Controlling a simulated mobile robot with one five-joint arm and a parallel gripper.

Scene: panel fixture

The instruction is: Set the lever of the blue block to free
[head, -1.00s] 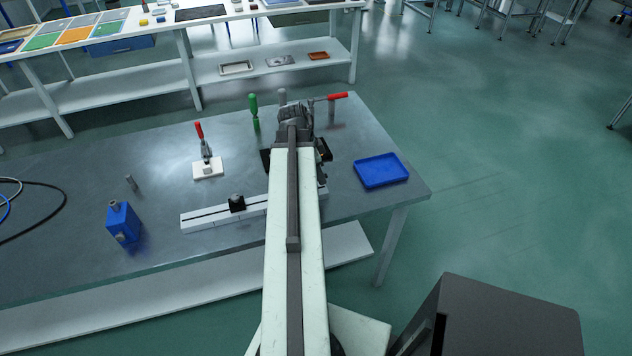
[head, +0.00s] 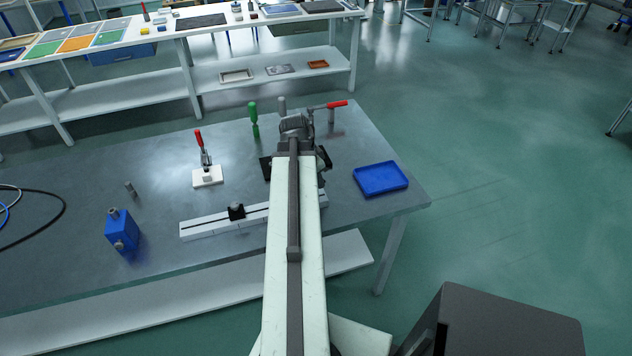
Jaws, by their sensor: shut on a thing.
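The blue block (head: 122,232) stands on the table at the left, with a grey round knob on its front and a small grey stub on top. I cannot make out a lever on it or its setting. My gripper (head: 296,124) is at the far end of my arm, well to the right of the block and apart from it. My arm hides most of the jaws. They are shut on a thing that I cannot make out. A red-handled lever (head: 337,104) lies just right of the gripper, its grey rod reaching towards the jaws; I cannot tell whether they touch it.
A white rail with a black slider (head: 236,211) lies between block and arm. Behind are a red-handled clamp on a white base (head: 207,177), a green-handled tool (head: 254,118) and grey pins. A blue tray (head: 381,178) is at right. Cables (head: 50,190) lie at far left.

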